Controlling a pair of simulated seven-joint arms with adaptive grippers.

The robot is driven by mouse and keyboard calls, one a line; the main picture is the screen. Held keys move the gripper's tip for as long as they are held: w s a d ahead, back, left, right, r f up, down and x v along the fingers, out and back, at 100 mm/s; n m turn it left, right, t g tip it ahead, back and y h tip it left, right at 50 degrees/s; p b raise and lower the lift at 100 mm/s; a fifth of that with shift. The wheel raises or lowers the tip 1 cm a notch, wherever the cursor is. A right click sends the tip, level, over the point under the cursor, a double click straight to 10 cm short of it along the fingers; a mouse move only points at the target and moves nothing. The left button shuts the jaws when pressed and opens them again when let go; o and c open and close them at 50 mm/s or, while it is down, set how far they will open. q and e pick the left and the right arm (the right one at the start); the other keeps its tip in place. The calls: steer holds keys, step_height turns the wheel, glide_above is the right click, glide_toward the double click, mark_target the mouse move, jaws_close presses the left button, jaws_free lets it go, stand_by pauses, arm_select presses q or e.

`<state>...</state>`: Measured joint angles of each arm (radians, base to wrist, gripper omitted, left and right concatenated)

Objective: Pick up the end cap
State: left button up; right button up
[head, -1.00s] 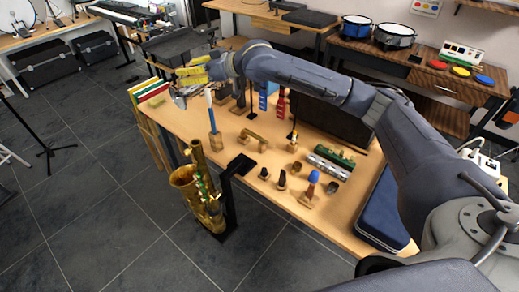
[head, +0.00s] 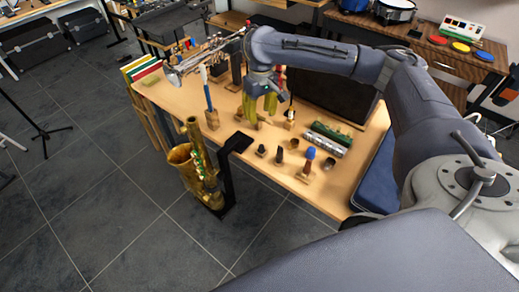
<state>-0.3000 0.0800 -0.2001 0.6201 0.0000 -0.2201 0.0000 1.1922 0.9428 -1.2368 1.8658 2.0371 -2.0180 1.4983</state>
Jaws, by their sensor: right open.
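I cannot tell for certain which small part is the end cap. Candidates on the wooden table (head: 240,143) are a small brown cylinder (head: 294,143), another brown one (head: 329,163), a dark piece (head: 261,150) and a taller dark piece (head: 279,156). My right gripper (head: 261,116) reaches in from the right and points down over the middle of the table, left of and behind these parts. Its yellow-green fingers are apart, and I see nothing held. My left gripper is not in view.
A brass saxophone (head: 200,170) stands before the table's front edge beside a black bracket (head: 229,170). A blue-topped piece (head: 309,156), a silver tube (head: 325,144) and a blue case (head: 373,185) lie rightward. A trumpet (head: 195,62) is at the back left.

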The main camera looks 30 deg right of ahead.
mark_target(261, 146)
step_height(261, 146, down, 12)
steer(key=shift+s, duration=0.1)
steer(key=shift+s+d+f, duration=0.1)
steer(key=shift+f, duration=1.25)
steer(key=shift+s+d+f, duration=0.1)
steer(key=shift+f, duration=1.25)
jaws_close()
